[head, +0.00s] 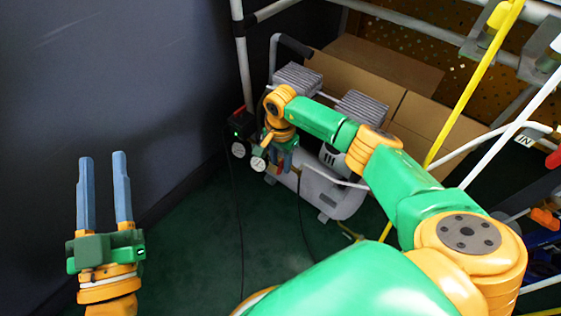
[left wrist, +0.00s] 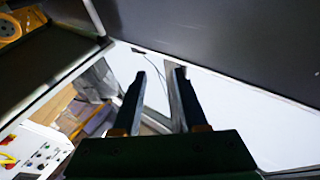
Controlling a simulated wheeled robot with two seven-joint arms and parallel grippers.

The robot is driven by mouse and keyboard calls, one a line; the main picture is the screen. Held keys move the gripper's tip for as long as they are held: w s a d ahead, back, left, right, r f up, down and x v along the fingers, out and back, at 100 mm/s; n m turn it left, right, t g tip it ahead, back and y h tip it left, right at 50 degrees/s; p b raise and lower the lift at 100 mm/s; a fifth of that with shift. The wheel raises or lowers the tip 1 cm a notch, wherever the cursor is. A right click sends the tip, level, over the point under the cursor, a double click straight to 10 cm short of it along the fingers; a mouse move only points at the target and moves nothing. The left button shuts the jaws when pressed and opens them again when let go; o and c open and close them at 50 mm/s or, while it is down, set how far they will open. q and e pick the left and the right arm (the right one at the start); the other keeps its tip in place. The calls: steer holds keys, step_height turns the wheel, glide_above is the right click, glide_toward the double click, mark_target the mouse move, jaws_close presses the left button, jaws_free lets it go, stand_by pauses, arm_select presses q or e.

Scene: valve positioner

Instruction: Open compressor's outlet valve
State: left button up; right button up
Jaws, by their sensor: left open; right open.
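The compressor (head: 345,201) stands on the floor, a grey tank with ribbed motor heads on top and a black handle. Round white gauges (head: 258,164) face me at its left end. My right gripper (head: 280,168) points down beside these gauges, at the compressor's left end. Its fingers are open, and whether they touch anything is hard to tell. The outlet valve cannot be made out; the right gripper and wrist cover that area. My left gripper (head: 103,158) is open and empty, fingers up, far left of the compressor. Its fingers also show in the left wrist view (left wrist: 160,76).
Cardboard boxes (head: 425,76) stand behind the compressor. A metal frame and a yellow pole (head: 468,90) rise at the right. A dark wall (head: 110,70) closes the left side. The green floor (head: 190,240) between my arms is clear apart from thin dark cables.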

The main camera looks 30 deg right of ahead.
jaws_close()
stand_by(0.3)
